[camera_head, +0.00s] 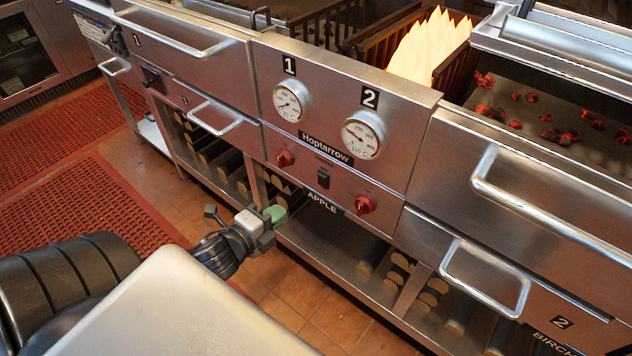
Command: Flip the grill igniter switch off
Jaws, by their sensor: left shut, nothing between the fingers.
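The igniter switch (323,179) is a small black rocker on the steel front panel, between two red knobs and below the "Hoptarrow" label. Its exact position, on or off, is too small to tell. My left gripper (277,214) is in front of the grill, below and left of the switch and apart from it. Its greenish fingertips are shut with nothing between them. My right gripper is not in view.
Red knobs (285,159) and (365,205) flank the switch, with two round gauges (363,135) above. Drawer handles (486,278) stick out at the right. Flames (432,47) rise behind the panel. Logs lie on the lower shelf. Open tiled floor (300,305) lies in front.

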